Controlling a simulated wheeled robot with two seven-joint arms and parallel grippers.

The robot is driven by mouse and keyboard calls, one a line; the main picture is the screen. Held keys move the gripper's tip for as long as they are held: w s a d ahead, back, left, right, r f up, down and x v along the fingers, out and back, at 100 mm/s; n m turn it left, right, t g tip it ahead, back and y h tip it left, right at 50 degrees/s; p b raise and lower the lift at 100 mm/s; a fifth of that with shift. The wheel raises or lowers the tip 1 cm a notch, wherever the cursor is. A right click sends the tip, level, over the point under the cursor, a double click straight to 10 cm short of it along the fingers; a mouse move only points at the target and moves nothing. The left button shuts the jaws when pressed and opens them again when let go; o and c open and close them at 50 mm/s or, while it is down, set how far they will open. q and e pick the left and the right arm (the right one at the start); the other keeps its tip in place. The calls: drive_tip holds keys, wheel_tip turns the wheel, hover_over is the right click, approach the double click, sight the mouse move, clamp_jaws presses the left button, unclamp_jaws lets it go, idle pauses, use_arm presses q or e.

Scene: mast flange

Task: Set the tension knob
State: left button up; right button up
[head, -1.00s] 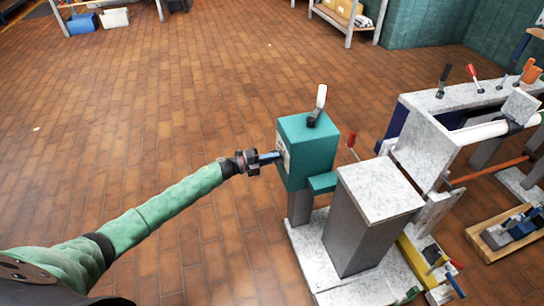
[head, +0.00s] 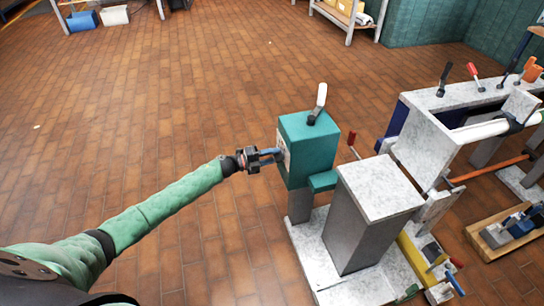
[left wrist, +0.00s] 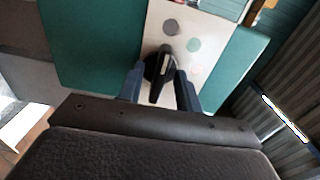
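The tension knob (left wrist: 160,66) is black and round with a pale pointer line. In the left wrist view it sits on a pale panel (left wrist: 192,22) with several coloured dots, on the teal housing (left wrist: 95,45). The housing also shows in the head view (head: 309,150). My left gripper (head: 279,157) is at the housing's left face. Its two fingers (left wrist: 159,82) stand apart, one on each side of the knob. Whether either finger touches the knob, I cannot tell. In the head view the knob is hidden. My right gripper is not in view.
A white-handled lever (head: 318,103) stands on top of the housing. A grey block (head: 370,215) and a speckled machine frame (head: 430,145) stand to the right. A wooden tray (head: 500,238) lies at far right. The tiled floor (head: 150,110) left of the housing is clear.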

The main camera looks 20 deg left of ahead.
use_arm(q)
drive_tip(key=shift+a, duration=0.1)
drive_tip(key=v, duration=0.7)
drive_tip(key=shift+s+a, duration=0.2)
drive_tip(key=shift+a, duration=0.05)
